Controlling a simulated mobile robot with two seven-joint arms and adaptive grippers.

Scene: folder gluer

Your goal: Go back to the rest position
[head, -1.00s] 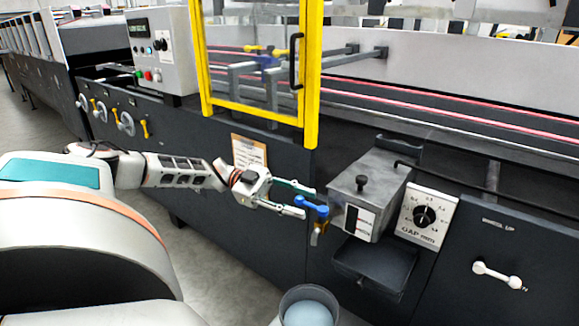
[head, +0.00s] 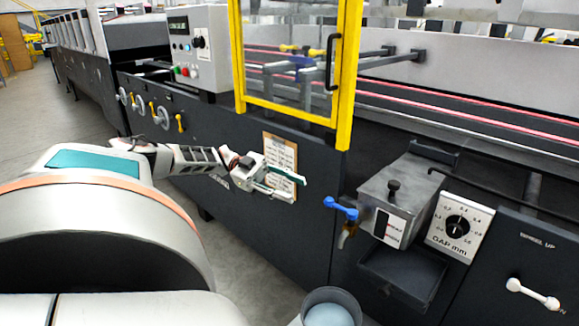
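My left gripper (head: 286,185) is in the middle of the head view, in front of the machine's dark side panel and over the lower part of a posted sheet (head: 280,160). Its two fingers are apart with nothing between them. A tap with a blue handle (head: 341,209) is to its right, clear of the fingers. The tap sits on a grey metal glue box (head: 398,196) with a black knob on its lid. My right gripper is not in the picture.
A dark drip tray (head: 403,275) juts out below the glue box. A bucket with pale liquid (head: 330,312) stands at the bottom edge. A gap dial (head: 459,222) and a white handle (head: 532,293) are at right. A yellow-framed guard (head: 343,90) rises above. Floor shows at left.

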